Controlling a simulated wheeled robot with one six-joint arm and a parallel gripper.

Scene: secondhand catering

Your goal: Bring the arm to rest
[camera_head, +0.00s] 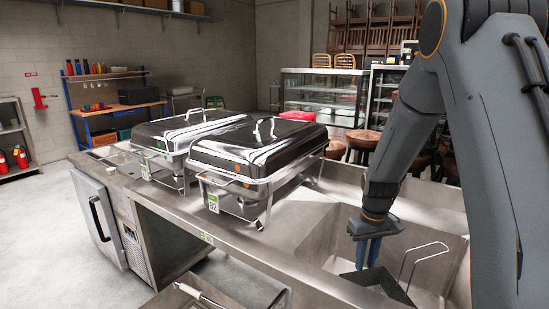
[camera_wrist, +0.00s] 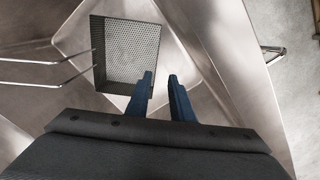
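My gripper (camera_head: 367,254) points down over the sink (camera_head: 325,225) on the right, at the end of my bent arm. In the wrist view its two blue fingers (camera_wrist: 161,80) are apart, with nothing between them. A mesh basket (camera_wrist: 126,50) with a wire handle lies below the fingers in the sink. In the head view the basket (camera_head: 380,284) shows just below the fingertips, its handle (camera_head: 428,246) rising to the right. I cannot tell how large the gap between fingertips and basket is.
Two chafing dishes, a near one (camera_head: 259,150) and a far one (camera_head: 186,132), stand on the steel counter (camera_head: 240,236) left of the sink. A glass display case (camera_head: 322,93) and round stools (camera_head: 362,139) are behind. Open floor (camera_head: 40,240) is at the left.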

